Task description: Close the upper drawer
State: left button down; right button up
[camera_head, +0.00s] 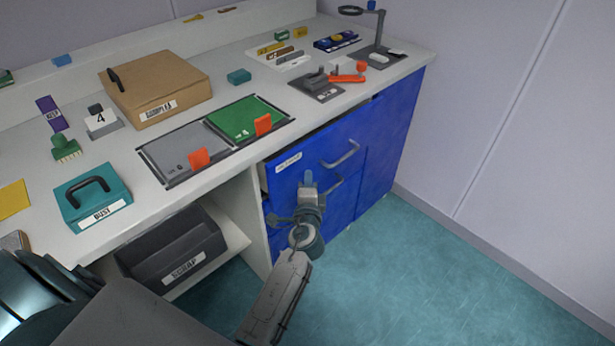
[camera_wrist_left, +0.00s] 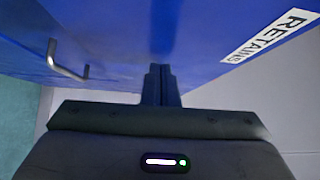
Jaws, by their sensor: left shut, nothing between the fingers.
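The upper drawer (camera_head: 318,160) has a blue front with a white label and a metal handle (camera_head: 340,154). It stands slightly out of the cabinet, with a dark gap along its top and its pale side edge showing. My left gripper (camera_head: 308,178) is shut and empty, its fingertips at the drawer front, below the label and left of the handle. In the left wrist view its fingertips (camera_wrist_left: 160,72) meet or nearly meet the blue front (camera_wrist_left: 115,30); contact is hard to tell. The label there (camera_wrist_left: 268,36) reads RETAINS. My right gripper is not in view.
The worktop (camera_head: 230,85) above carries a cardboard box (camera_head: 160,85), a teal box (camera_head: 92,196) and several small items. A dark bin (camera_head: 170,248) stands on the shelf at left. The floor at right is clear.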

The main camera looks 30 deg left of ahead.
aim_at(296, 176)
pick_arm(q)
jog(key=shift+w, duration=0.1)
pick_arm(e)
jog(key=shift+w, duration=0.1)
pick_arm(q)
jog(key=a, duration=0.1)
jog(key=w+a, duration=0.1)
jog(key=a, duration=0.2)
jog(key=shift+w+a, duration=0.15)
jog(key=shift+w, duration=0.15)
jog(key=shift+a+r, duration=0.1)
jog(key=shift+a, duration=0.05)
jog(key=shift+r, duration=0.1)
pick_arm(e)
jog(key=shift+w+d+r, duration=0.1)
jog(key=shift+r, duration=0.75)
pick_arm(q)
jog(key=shift+r, duration=0.1)
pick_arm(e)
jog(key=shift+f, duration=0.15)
